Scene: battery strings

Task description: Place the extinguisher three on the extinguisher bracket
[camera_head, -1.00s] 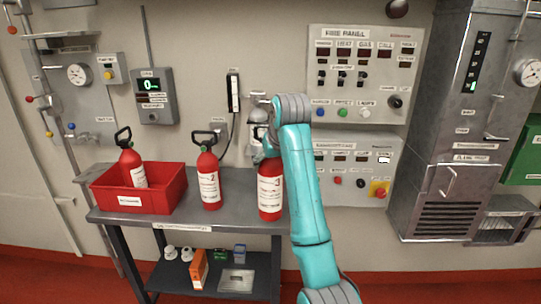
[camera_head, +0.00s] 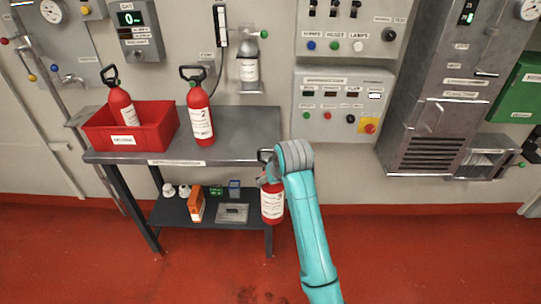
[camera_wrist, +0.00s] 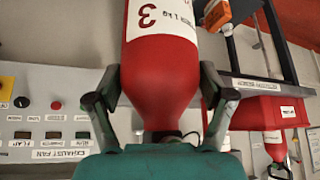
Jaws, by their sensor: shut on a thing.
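Extinguisher three (camera_head: 272,205), red with a white label, hangs roughly upright in the head view, in front of the table's right end and clear of the floor. My gripper (camera_head: 268,172) is shut on its upper part. In the wrist view the gripper (camera_wrist: 160,90) has one finger on each side of the red body of extinguisher three (camera_wrist: 163,65), which shows a "3" on its label. A grey wall fixture (camera_head: 248,70) with a white label is mounted above the table's back right; I cannot tell whether it is the extinguisher bracket.
Extinguisher two (camera_head: 200,118) stands on the grey table (camera_head: 245,140). Another extinguisher (camera_head: 121,103) is in the red bin (camera_head: 157,130). The lower shelf (camera_head: 178,213) holds small items. Wall panels (camera_head: 340,105) and a metal cabinet (camera_head: 430,100) are at right. The red floor in front is open.

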